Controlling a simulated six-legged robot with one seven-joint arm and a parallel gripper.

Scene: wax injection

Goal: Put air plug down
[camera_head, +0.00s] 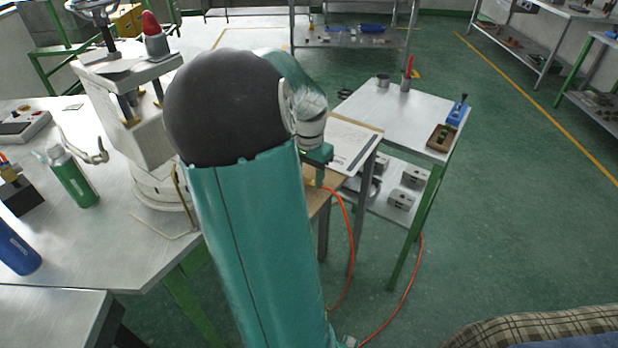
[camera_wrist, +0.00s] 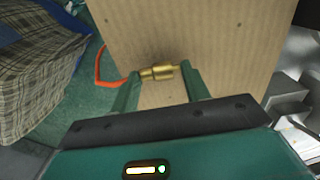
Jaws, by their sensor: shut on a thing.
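The air plug (camera_wrist: 160,72) is a small brass fitting with an orange hose (camera_wrist: 103,70) leading off its left end in the wrist view. My gripper (camera_wrist: 158,76) is shut on it, with a green finger at either side. The plug lies crosswise over a brown wooden board (camera_wrist: 215,45); I cannot tell whether it touches the board. In the head view my gripper (camera_head: 316,174) is partly hidden behind my arm, low over the board's near part (camera_head: 316,201). The orange hose (camera_head: 351,225) hangs from there to the floor.
A clipboard with paper (camera_head: 350,143) lies beside my gripper. A metal table (camera_head: 385,115) behind it bears a cup, a red-topped item, a blue tool and a brown tray. A workbench (camera_head: 95,235) with a machine and bottles stands left. Open green floor (camera_head: 510,220) lies right.

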